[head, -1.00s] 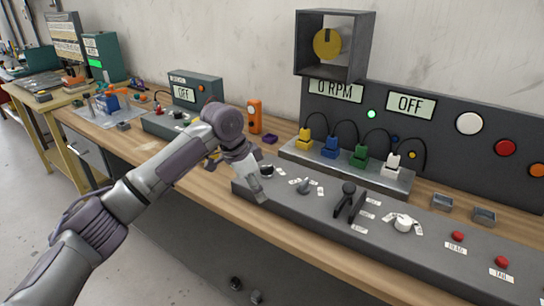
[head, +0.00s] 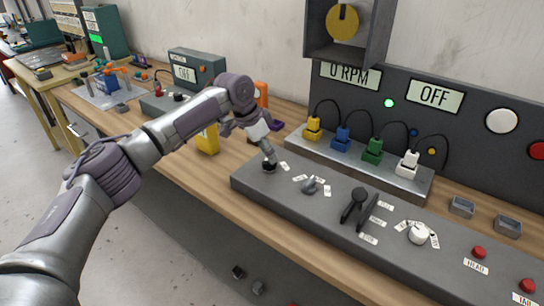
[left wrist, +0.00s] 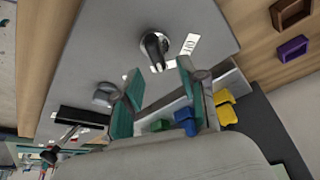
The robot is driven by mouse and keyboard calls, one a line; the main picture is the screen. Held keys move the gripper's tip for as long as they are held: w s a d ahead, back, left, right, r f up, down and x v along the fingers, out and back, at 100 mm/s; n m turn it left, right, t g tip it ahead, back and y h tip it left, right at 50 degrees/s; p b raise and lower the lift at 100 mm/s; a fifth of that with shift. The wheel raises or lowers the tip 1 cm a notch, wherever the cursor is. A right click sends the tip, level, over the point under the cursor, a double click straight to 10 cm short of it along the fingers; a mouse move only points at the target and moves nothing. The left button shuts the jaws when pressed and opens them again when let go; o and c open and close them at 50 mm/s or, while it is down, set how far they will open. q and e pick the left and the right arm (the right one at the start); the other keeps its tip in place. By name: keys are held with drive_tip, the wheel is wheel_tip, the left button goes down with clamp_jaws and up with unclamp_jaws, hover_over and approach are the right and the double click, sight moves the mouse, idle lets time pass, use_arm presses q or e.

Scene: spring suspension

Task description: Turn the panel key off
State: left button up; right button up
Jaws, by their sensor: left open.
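The panel key (head: 269,167) is a small black knob at the left end of the grey sloped control panel (head: 330,225). In the left wrist view the key (left wrist: 155,48) is a dark lever on a round silver collar, beside a white label (left wrist: 190,44) that appears to read ON. My left gripper (head: 268,156) is right above the key in the head view and partly covers it. In the left wrist view its teal-padded fingers (left wrist: 159,75) are open, with the key just beyond the gap between the tips. Contact cannot be told. My right gripper is not in view.
On the panel to the right are a small grey switch (head: 309,185), a black lever (head: 355,206), a white knob (head: 419,234) and red buttons (head: 479,252). Behind stands a rail with coloured plugs (head: 373,150). The display (head: 434,96) reads OFF.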

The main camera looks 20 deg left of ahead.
sight(269, 165)
use_arm(q)
drive_tip(key=shift+w+d+f, duration=0.1)
drive_tip(key=shift+d+f, duration=0.15)
drive_tip(key=shift+f, duration=0.35)
drive_tip(key=shift+w+d+f, duration=0.1)
drive_tip(key=shift+f, duration=0.3)
drive_tip(key=shift+w+d+f, duration=0.1)
drive_tip(key=shift+f, duration=0.3)
drive_tip(key=shift+c, duration=0.2)
clamp_jaws()
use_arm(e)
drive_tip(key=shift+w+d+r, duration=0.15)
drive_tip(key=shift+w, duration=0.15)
